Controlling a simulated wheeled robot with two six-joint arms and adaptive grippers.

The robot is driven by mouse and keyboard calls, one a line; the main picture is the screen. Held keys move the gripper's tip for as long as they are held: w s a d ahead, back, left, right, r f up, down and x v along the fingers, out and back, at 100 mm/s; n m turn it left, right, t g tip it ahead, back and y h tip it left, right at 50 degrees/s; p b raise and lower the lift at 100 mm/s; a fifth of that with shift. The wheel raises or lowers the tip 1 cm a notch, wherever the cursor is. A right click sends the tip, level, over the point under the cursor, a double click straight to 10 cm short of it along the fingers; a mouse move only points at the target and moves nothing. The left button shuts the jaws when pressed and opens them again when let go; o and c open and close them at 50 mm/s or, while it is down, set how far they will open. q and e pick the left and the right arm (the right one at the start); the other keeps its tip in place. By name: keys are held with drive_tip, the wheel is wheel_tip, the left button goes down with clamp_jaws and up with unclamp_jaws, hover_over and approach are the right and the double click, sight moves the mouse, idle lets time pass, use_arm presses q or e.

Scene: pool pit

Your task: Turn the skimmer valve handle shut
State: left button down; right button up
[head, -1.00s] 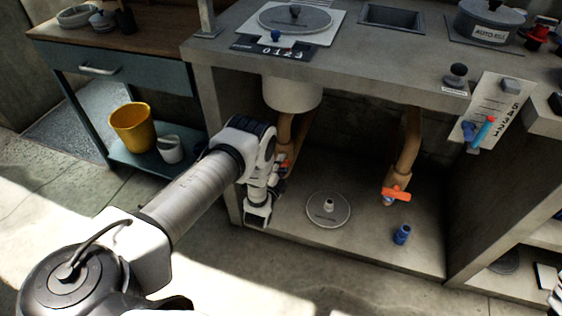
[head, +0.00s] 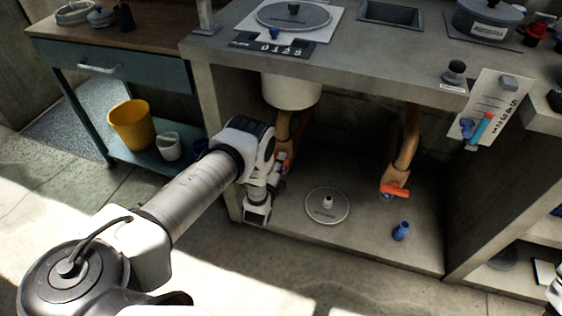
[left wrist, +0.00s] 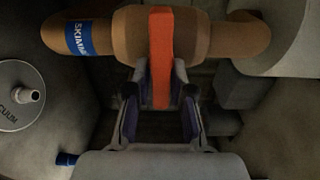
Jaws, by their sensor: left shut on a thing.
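The orange skimmer valve handle (left wrist: 160,50) lies across the brown pipe (left wrist: 127,32) in the left wrist view, at a right angle to it. The pipe bears a blue label (left wrist: 88,38) reading "SKIMM", the rest cut off by its curve. My left gripper (left wrist: 161,88) is shut on the handle's near end, one finger on each side. In the head view my left gripper (head: 279,172) reaches under the counter, and only a bit of the orange handle (head: 283,156) shows behind it.
A second orange valve handle (head: 395,190) sits on the right pipe (head: 408,140). A round vacuum lid (head: 315,214) and a blue fitting (head: 401,231) are on the cabinet floor. The counter edge (head: 350,92) overhangs my left gripper, and a side wall stands close left.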

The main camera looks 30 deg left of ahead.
use_arm(q)
drive_tip(key=shift+f, duration=0.1)
drive_tip(key=c, duration=1)
unclamp_jaws()
drive_tip(key=shift+a, duration=0.1)
drive_tip(key=shift+c, duration=0.2)
drive_tip(key=shift+s, duration=0.1)
drive_tip(key=v, duration=1.2)
